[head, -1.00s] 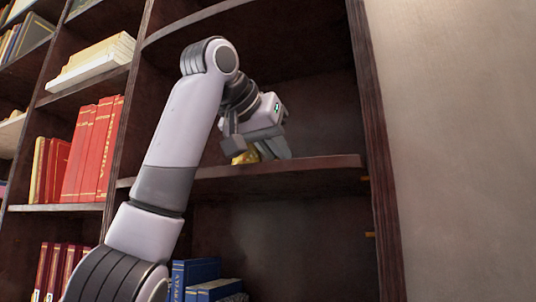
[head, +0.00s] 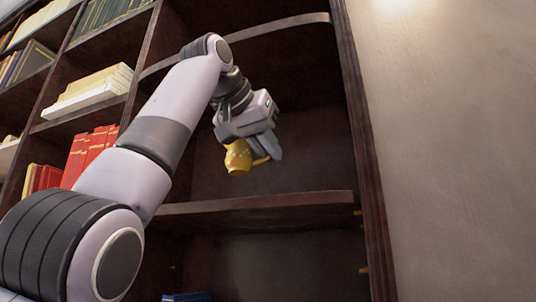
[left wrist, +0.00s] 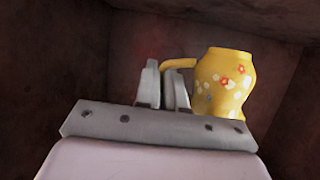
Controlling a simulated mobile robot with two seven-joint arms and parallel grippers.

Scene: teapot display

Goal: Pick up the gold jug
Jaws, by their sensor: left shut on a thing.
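The gold jug (head: 239,157) is a small yellow vessel, held in the air above the middle shelf in the head view. In the left wrist view the jug (left wrist: 222,84) shows colored flowers and pale spots, with its handle (left wrist: 178,63) reaching left to the fingers. My left gripper (head: 262,148) is shut on the jug, at its handle, and partly hides it in the head view. The fingers also show in the left wrist view (left wrist: 164,84). The jug's body is to the right of the fingers there. My right gripper is not in view.
The shelf board (head: 260,203) below the jug is bare where it shows. Another board (head: 270,33) is above, and an upright side panel (head: 362,150) stands to the right. Red books (head: 88,150) and pale books (head: 82,88) fill compartments at left.

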